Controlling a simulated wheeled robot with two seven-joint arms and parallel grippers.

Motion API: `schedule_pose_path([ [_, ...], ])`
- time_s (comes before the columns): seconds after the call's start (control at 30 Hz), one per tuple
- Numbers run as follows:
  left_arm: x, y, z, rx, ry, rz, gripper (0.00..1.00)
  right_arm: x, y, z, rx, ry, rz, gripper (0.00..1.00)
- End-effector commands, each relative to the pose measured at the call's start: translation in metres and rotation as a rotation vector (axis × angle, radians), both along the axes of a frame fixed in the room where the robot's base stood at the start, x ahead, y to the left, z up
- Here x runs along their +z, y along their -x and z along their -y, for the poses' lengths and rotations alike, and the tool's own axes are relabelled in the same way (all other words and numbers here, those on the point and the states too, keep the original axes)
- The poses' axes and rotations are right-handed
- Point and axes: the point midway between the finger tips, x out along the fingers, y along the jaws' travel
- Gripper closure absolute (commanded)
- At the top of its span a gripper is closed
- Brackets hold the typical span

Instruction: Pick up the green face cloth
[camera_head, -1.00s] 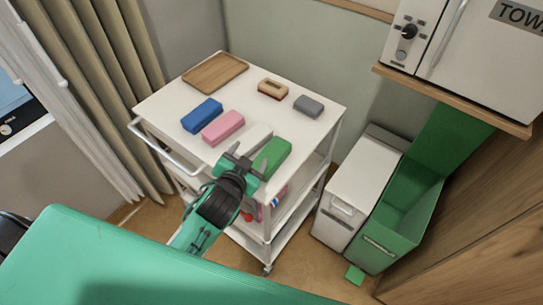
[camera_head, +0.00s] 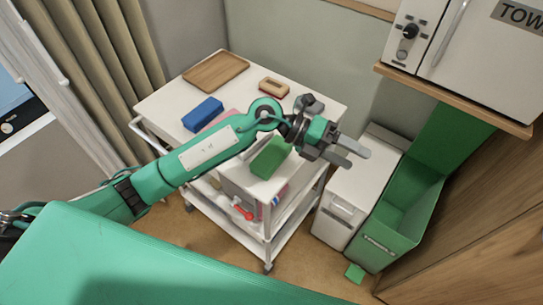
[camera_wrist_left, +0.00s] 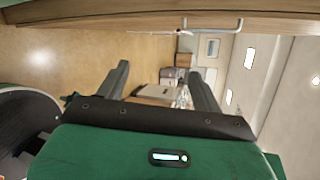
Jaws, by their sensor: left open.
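The green face cloth (camera_head: 268,160), a folded block, lies on the white trolley top (camera_head: 160,103) near its front right corner. My left arm passes just above its far end in the head view and hides part of it. My left gripper (camera_head: 358,157) is open and empty, to the right of the cloth and past the trolley's right edge in the picture. In the left wrist view its two fingers (camera_wrist_left: 162,75) stand apart with nothing between them, and the cloth is not visible. My right gripper is not in view.
On the trolley are a blue cloth (camera_head: 203,113), a partly hidden pink cloth (camera_head: 222,118), a wooden board (camera_head: 216,72) and a brown block (camera_head: 273,88). A white bin (camera_head: 355,188) and an open green bin (camera_head: 403,208) stand right.

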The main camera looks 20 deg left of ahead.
Motion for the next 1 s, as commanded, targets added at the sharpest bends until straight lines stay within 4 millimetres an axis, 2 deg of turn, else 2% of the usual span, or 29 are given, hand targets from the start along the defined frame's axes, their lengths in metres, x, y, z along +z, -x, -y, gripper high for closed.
schedule_pose_path([
  [0.1, -0.032, -0.014, -0.028, -0.067, -0.303, 0.065, 0.33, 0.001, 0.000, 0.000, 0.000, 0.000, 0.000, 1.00],
  [0.23, -0.058, -0.037, -0.077, -0.089, -0.645, 0.102, 0.33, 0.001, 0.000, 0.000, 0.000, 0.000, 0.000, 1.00],
  [0.4, -0.066, -0.068, -0.148, -0.050, -1.028, 0.105, 0.33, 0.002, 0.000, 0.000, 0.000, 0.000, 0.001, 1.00],
  [0.5, -0.061, -0.079, -0.179, -0.017, -1.176, 0.096, 0.33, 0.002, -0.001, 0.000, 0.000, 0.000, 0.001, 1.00],
  [0.6, -0.058, -0.084, -0.196, 0.006, -1.260, 0.087, 0.33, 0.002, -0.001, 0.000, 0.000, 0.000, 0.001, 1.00],
  [0.73, -0.063, -0.085, -0.203, 0.014, -1.293, 0.079, 0.33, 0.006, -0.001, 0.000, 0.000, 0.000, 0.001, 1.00],
  [1.0, -0.114, -0.084, -0.202, 0.010, -1.290, 0.078, 0.33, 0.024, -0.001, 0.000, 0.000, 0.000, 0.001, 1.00],
])
